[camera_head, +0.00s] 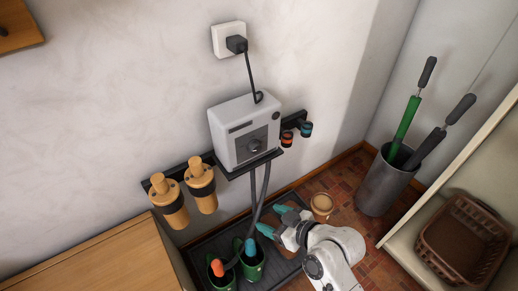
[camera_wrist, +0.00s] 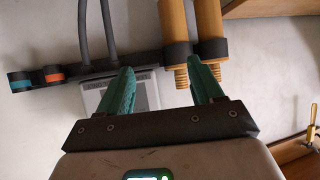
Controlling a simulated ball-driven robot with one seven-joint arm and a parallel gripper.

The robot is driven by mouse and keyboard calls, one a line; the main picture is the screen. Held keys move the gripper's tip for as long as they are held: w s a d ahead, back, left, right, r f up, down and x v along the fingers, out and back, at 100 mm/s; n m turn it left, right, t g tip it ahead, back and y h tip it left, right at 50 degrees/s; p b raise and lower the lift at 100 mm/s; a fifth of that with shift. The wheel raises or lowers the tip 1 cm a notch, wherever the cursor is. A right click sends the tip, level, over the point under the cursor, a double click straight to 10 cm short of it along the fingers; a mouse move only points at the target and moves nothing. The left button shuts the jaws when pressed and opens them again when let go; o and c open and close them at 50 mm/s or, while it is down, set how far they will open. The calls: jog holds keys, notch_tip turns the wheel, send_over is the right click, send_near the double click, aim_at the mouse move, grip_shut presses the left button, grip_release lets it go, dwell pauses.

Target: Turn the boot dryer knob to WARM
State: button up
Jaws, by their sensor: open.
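The boot dryer (camera_head: 228,122) is a pale box on a dark wall rail. Its grey knob (camera_head: 254,146) is on the front face; its pointer and markings are too small to read. My gripper (camera_head: 271,219) is open, with teal fingers, below and slightly right of the dryer, apart from it. In the wrist view, which looks inverted, my gripper (camera_wrist: 162,68) has nothing between its fingers. The dryer (camera_wrist: 146,93) shows there beyond the fingers, partly hidden by the left one. I cannot make out the knob in that view.
Two hoses (camera_head: 265,185) run down from the dryer to green boots (camera_head: 251,266) on a dark tray. Wooden-handled items (camera_head: 201,187) hang left; orange and blue-ended pieces (camera_head: 306,129) sit right. A cup (camera_head: 322,206) and metal bin (camera_head: 384,184) stand right of my gripper.

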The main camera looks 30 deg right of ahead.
aim_at(257, 150)
jog(key=w+d+r+m+t+h+p, duration=0.1)
jog(key=w+d+r+m+t+h, duration=0.1)
jog(key=w+d+r+t+h, duration=0.35)
jog(key=shift+t+y, duration=0.45)
jog(key=shift+y, duration=0.2)
jog(key=w, duration=0.3)
jog(key=w+r+p, duration=0.1)
jog(key=w, duration=0.3)
jog(key=w+d, duration=0.1)
jog(key=w, duration=0.3)
jog(key=shift+w+r+p, duration=0.15)
jog(key=shift+r+p, duration=0.2)
jog(key=shift+r, duration=0.05)
jog(key=shift+c, duration=0.2)
jog(key=c, duration=1)
